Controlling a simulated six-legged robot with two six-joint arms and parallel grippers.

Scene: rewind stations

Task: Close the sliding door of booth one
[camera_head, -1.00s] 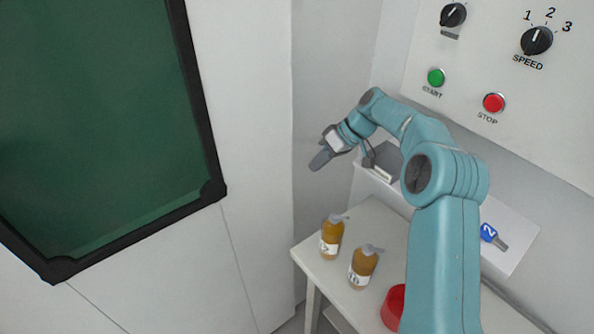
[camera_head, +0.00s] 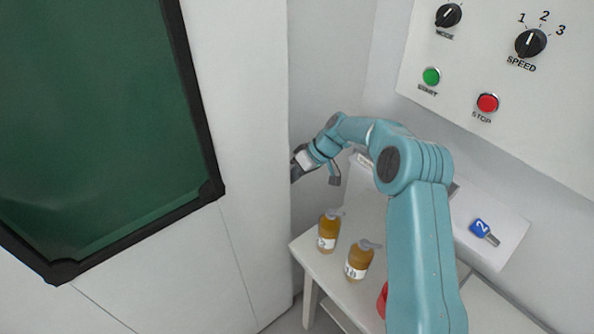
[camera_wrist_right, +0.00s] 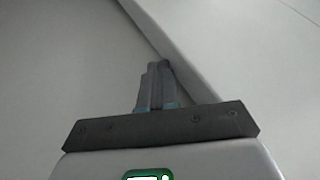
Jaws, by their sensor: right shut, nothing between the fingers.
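A large white panel (camera_head: 245,130) with a dark-framed green window (camera_head: 90,120) fills the left of the head view. I cannot tell whether it is the sliding door of booth one or a fixed wall. My right gripper (camera_head: 294,175) is shut and empty, at the panel's right vertical edge. In the right wrist view, the shut fingers (camera_wrist_right: 158,72) point at a pale raised edge (camera_wrist_right: 180,60) between two flat grey surfaces. I cannot tell whether they touch it. My left gripper is not in view.
A white control panel (camera_head: 470,150) with knobs, a green START button (camera_head: 431,76) and a red STOP button (camera_head: 487,103) is at right.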

